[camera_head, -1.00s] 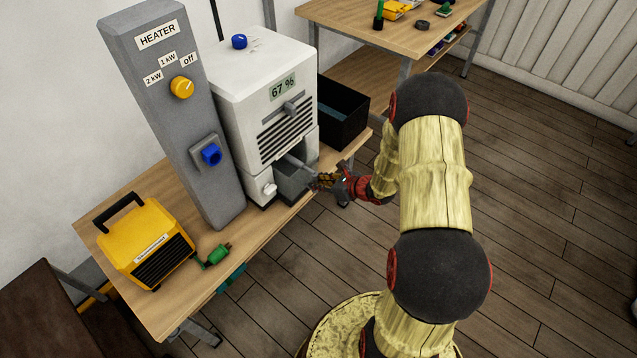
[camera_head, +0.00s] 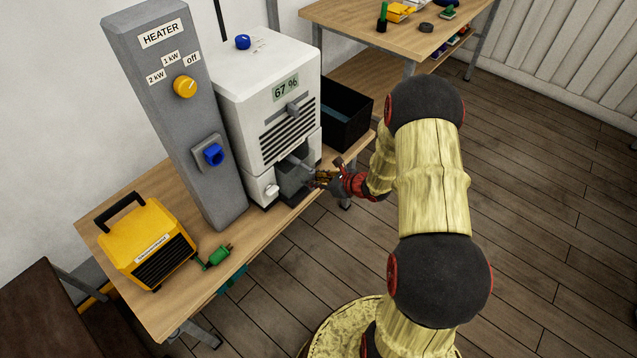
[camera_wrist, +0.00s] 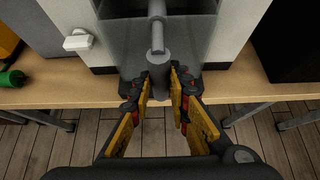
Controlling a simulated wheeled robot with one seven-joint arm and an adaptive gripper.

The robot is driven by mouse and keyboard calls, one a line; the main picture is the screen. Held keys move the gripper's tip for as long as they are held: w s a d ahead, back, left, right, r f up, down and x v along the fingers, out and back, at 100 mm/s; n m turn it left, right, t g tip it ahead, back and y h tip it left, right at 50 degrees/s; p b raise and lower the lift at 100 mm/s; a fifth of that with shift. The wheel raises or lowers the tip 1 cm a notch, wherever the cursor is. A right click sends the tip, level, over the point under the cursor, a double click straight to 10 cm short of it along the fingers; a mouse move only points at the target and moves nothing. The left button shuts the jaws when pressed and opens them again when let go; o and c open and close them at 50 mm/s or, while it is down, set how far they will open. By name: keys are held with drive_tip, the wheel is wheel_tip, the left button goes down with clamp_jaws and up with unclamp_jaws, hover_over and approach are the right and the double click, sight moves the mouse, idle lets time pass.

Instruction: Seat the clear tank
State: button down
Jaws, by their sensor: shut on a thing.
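The clear tank (camera_wrist: 190,45) is a see-through grey box in the lower front bay of the white machine (camera_head: 235,100). It also shows in the head view (camera_head: 295,185), partly inside the bay. A grey bar-like handle (camera_wrist: 158,35) runs out from it toward me. My gripper (camera_wrist: 160,76) has its yellow-padded fingers closed around the near end of this handle. In the head view my gripper (camera_head: 322,178) is just in front of the bay, at the table's front edge. How deep the tank sits is hard to tell.
A grey heater post (camera_head: 180,120) stands left of the machine, and a yellow heater (camera_head: 145,240) with a green plug (camera_head: 218,256) is farther left. A black open bin (camera_head: 345,118) is close on the right.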

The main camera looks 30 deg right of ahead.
drive_tip(key=shift+w+a+b, duration=0.2)
drive_tip(key=shift+w+a, duration=0.05)
drive_tip(key=shift+w, duration=0.4)
drive_tip(key=shift+w+a+b, duration=0.15)
drive_tip(key=shift+w+a, duration=0.05)
drive_tip(key=shift+w, duration=0.45)
drive_tip(key=shift+w+a+b, duration=0.2)
drive_tip(key=shift+w+a, duration=0.05)
drive_tip(key=shift+w, duration=0.4)
drive_tip(key=c, duration=1.6)
unclamp_jaws()
drive_tip(key=shift+s, duration=0.1)
drive_tip(key=v, duration=1.2)
